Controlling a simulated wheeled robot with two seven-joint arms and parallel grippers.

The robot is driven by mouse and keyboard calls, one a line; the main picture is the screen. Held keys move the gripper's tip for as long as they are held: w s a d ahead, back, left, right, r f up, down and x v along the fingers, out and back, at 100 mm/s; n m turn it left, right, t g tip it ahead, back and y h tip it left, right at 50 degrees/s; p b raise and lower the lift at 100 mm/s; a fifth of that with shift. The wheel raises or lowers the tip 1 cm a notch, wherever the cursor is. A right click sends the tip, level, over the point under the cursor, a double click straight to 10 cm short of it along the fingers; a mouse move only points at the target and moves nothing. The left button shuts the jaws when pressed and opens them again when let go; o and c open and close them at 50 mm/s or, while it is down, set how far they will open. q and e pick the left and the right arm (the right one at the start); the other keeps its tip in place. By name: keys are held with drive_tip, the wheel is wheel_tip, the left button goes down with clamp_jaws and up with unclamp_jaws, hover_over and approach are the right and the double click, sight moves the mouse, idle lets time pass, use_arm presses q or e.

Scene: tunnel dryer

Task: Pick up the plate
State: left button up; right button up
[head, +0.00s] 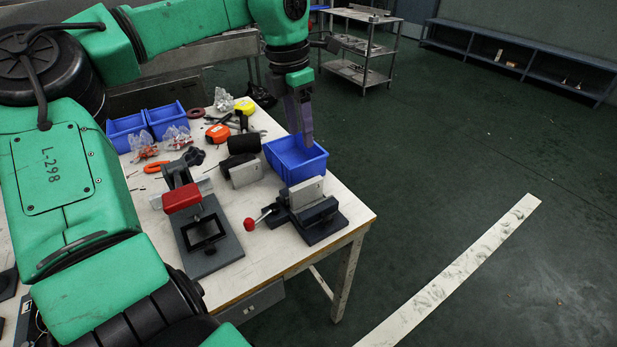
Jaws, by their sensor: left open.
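A flat grey plate (307,193) stands upright in a dark clamp fixture (318,218) with a red-knobbed lever, near the table's right corner. A second grey block-like piece (246,174) stands on the table to its left, beside black cylindrical parts. I cannot tell which of the two is the plate meant. My left gripper (304,140) points down over a blue bin (290,168), behind the clamp fixture and apart from both grey pieces. It is open, seen edge-on, with nothing visible between its fingers. My right gripper is out of view.
A second fixture with a red block (182,196) stands at the table's front. Two blue bins (167,119), bagged parts, tape measures (217,133) and hand tools crowd the back. A metal cart (362,50) stands behind.

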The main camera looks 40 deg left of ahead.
sight(306, 183)
use_arm(q)
drive_tip(key=f, duration=0.8)
drive_tip(key=d+f, duration=0.1)
drive_tip(key=f, duration=0.3)
drive_tip(key=shift+d+f+p, duration=0.1)
drive_tip(key=shift+f+p, duration=0.25)
drive_tip(key=shift+f, duration=0.05)
drive_tip(key=shift+w+f, duration=0.15)
drive_tip(key=shift+f, duration=0.05)
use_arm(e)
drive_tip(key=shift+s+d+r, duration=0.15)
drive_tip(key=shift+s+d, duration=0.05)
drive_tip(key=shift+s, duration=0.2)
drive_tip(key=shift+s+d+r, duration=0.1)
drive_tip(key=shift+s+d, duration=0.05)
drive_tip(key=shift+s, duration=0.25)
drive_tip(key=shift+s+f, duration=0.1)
use_arm(q)
drive_tip(key=shift+f+b, duration=0.2)
drive_tip(key=shift+b, duration=0.25)
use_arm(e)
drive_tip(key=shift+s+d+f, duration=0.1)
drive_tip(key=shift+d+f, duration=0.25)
